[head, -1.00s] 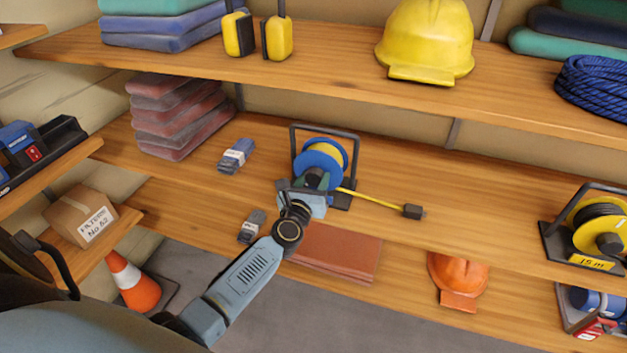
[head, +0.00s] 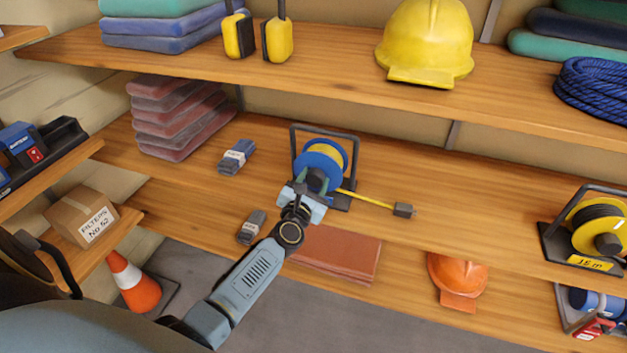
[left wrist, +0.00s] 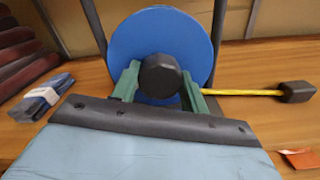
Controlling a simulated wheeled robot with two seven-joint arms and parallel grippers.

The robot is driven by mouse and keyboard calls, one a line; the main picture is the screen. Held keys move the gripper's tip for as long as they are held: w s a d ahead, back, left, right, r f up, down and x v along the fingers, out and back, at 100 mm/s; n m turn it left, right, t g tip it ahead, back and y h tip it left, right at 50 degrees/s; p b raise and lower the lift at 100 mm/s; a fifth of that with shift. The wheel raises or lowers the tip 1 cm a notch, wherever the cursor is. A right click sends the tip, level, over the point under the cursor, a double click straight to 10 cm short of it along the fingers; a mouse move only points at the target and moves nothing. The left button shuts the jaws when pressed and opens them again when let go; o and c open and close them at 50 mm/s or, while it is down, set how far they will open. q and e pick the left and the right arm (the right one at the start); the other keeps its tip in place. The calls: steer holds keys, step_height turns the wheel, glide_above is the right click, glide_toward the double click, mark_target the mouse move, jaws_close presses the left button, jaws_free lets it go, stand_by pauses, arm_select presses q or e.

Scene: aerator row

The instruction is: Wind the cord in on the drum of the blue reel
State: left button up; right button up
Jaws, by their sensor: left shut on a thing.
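The blue reel (head: 316,166) stands on the middle shelf in a dark frame, with yellow cord on its drum. It also shows in the left wrist view (left wrist: 160,35), its blue disc facing me. A dark knob (left wrist: 161,76) sits at the front of the disc. My left gripper (head: 315,181) is shut on this knob, with a green finger on each side of it. A short length of yellow cord (head: 368,199) runs out to the right along the shelf and ends in a dark plug (head: 404,210). My right gripper is not in view.
A grey-blue bundle (head: 237,157) lies left of the reel, with folded red cloths (head: 180,118) beyond it. A yellow reel (head: 598,229) stands far right on the same shelf. The shelf between the plug and that reel is clear.

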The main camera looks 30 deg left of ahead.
arm_select(q)
steer(key=m, duration=0.3)
steer(key=shift+m+p, duration=0.3)
steer(key=shift+m, duration=0.1)
steer(key=m, duration=0.2)
steer(key=shift+m, duration=0.4)
steer(key=m+p, duration=0.2)
steer(key=m, duration=0.6)
steer(key=shift+p, duration=0.35)
steer(key=m+p, duration=0.1)
steer(key=m, duration=0.2)
steer(key=shift+m, duration=0.3)
steer(key=m+p, duration=0.1)
steer(key=m, duration=0.4)
steer(key=shift+m, duration=0.4)
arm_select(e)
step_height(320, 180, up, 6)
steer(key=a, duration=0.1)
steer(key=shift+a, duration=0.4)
arm_select(q)
steer(key=shift+m, duration=0.3)
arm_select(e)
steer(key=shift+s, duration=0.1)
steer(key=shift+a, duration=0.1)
arm_select(q)
steer(key=o, duration=1)
